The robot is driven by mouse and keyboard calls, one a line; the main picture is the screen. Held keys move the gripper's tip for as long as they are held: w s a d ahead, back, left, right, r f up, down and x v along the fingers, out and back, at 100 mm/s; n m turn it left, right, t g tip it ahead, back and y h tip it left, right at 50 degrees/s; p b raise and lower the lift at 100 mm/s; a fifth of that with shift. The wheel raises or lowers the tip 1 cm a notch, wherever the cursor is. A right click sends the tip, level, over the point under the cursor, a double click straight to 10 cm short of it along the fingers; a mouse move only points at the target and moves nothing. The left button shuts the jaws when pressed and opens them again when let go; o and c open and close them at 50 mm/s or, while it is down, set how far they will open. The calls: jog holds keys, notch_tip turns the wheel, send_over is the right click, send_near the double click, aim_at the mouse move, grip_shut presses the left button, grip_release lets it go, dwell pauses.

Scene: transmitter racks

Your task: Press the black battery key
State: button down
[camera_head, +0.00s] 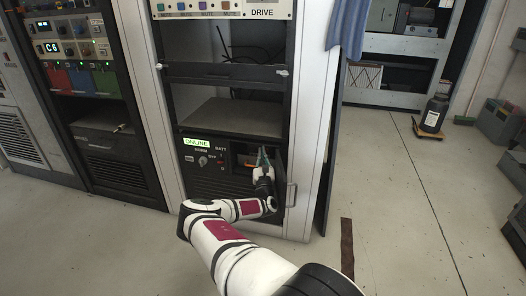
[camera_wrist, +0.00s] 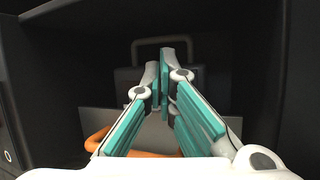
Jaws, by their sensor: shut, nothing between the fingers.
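The lower unit (camera_head: 208,178) of the middle rack has a lit green ONLINE display (camera_head: 196,142), a round knob (camera_head: 203,161) marked NORM and BYP, and a BATT label with a small red mark below it. I cannot make out a black key for sure. My gripper (camera_head: 264,155) is at the open bay to the right of these controls. In the wrist view my gripper (camera_wrist: 166,65) has teal-padded fingers drawn together and empty, pointing into the dark bay. A dark block with a handle (camera_wrist: 166,42) lies beyond the fingertips, partly hidden by them.
An orange cable or loop (camera_wrist: 100,138) lies below the fingers inside the bay. Dark walls (camera_wrist: 60,60) stand close on both sides. A rack door (camera_head: 325,170) stands open at the right. Open floor (camera_head: 395,220) lies further right.

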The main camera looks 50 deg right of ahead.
jog(key=shift+s+a+p, duration=0.25)
jog(key=shift+a+p, duration=0.1)
jog(key=shift+a, duration=0.15)
jog(key=shift+a, duration=0.1)
jog(key=a+p, duration=0.1)
jog(key=s+a+p, duration=0.1)
jog(key=a, duration=0.1)
jog(key=s+a+p, duration=0.1)
jog(key=p, duration=0.1)
jog(key=shift+a, duration=0.2)
dwell(0.9)
